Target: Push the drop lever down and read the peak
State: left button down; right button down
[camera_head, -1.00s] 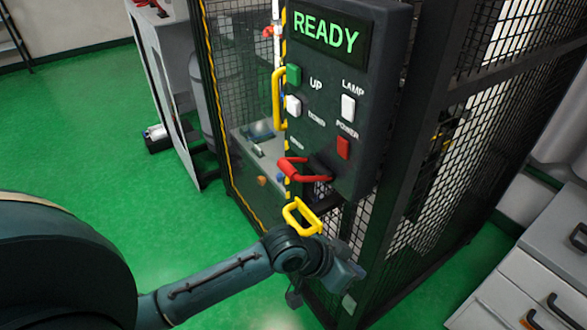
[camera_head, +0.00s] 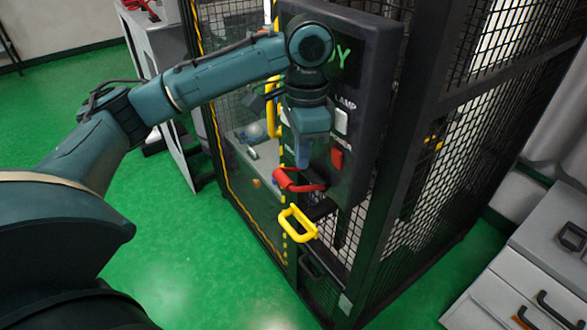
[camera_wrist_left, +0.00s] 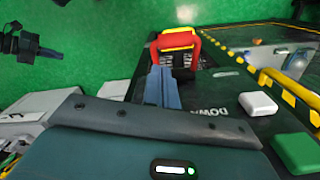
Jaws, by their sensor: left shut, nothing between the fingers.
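The red drop lever (camera_head: 299,181) sticks out from the lower part of the dark control panel (camera_head: 372,100). My left gripper (camera_head: 304,164) is shut and empty, pointing down just above the lever in the head view. In the left wrist view the lever (camera_wrist_left: 178,48) lies just beyond the shut fingertips (camera_wrist_left: 162,72); I cannot tell whether they touch. The display (camera_head: 341,52) is mostly hidden by my arm; only a green "Y" and part of a letter show. My right gripper is not in view.
A yellow handle (camera_head: 297,224) sits below the lever. The white lamp switch (camera_head: 342,121) and red power switch (camera_head: 337,157) are beside my gripper. A black mesh cage (camera_head: 440,160) stands behind the panel. Grey drawers (camera_head: 540,270) stand at right. Green floor is open at left.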

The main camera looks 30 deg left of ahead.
pick_arm(q)
jog(key=shift+g+y, duration=0.3)
jog(key=a+r, duration=0.2)
jog(key=r, duration=0.1)
jog(key=shift+a+r, duration=0.15)
jog(key=shift+r, duration=0.05)
jog(key=shift+s, duration=0.1)
